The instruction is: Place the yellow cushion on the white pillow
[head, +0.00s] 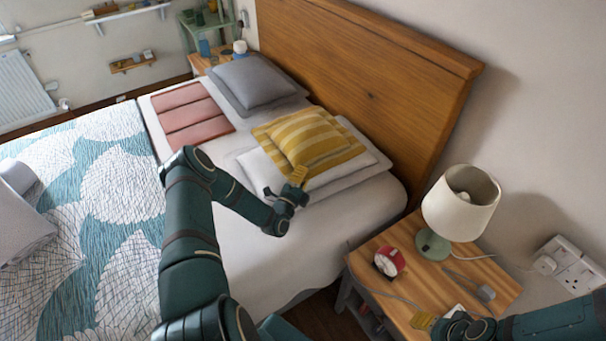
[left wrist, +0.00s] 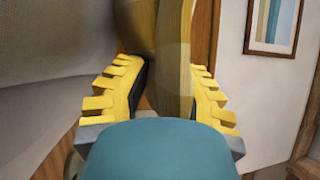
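The yellow cushion (head: 318,138), striped yellow and cream, lies on the white pillow (head: 345,175) near the headboard. Its near edge stands between the fingers in the left wrist view (left wrist: 175,70). My left gripper (head: 298,176) is at the cushion's near edge. Its yellow fingers (left wrist: 165,100) are apart on either side of the edge, with a narrow gap on the left; contact on the right is unclear. My right gripper (head: 424,321) is low over the nightstand, and its fingertips are too small to read.
A grey pillow (head: 255,82) and a folded pink cloth (head: 192,113) lie on the bed's far side. The wooden headboard (head: 370,80) rises behind. The nightstand (head: 465,265) holds a lamp (head: 460,203) and a red clock (head: 389,262). Bare sheet lies in front of the pillow.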

